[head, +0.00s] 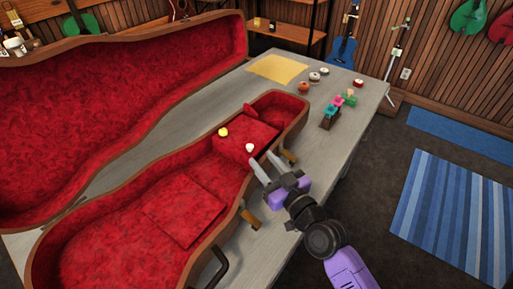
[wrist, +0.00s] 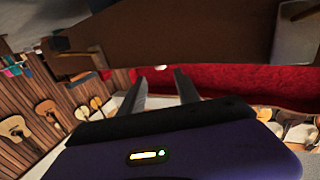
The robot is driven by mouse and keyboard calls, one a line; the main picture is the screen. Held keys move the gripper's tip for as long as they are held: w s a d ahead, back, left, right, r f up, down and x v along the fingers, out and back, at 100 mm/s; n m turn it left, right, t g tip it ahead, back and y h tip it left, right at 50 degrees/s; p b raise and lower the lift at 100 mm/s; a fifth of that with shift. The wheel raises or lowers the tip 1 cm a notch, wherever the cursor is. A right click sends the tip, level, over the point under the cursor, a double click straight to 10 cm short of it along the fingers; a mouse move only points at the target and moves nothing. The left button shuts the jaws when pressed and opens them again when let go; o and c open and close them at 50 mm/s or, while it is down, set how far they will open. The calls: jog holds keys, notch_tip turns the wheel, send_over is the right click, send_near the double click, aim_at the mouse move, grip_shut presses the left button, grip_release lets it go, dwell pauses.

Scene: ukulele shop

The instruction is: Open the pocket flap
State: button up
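An open instrument case with brown edges (head: 120,177) and red plush lining lies on the grey table. A raised red pocket flap (head: 246,136) lies closed across the case's narrow part, with a small red tab (head: 249,109) at its far end. A white knob (head: 249,148) and a yellow knob (head: 222,131) sit at its near edge. My gripper (head: 263,159) is open and empty, its fingertips close to the white knob near the case's right wall. In the wrist view the two fingers (wrist: 160,80) stand apart before the red lining; the flap cannot be made out there.
A flat red square panel (head: 185,210) lies in the wide part of the case. The raised lid (head: 120,90) stands along the left. Latches (head: 250,219) and a handle line the right wall. A yellow cloth (head: 277,69), small round tins and a rack with coloured pieces (head: 330,117) stand farther back.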

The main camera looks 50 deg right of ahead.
aim_at(252, 147)
jog(key=shift+p+x, duration=0.55)
jog(key=shift+x, duration=2.15)
jog(key=shift+a, duration=0.1)
jog(key=shift+c, duration=0.5)
grip_shut()
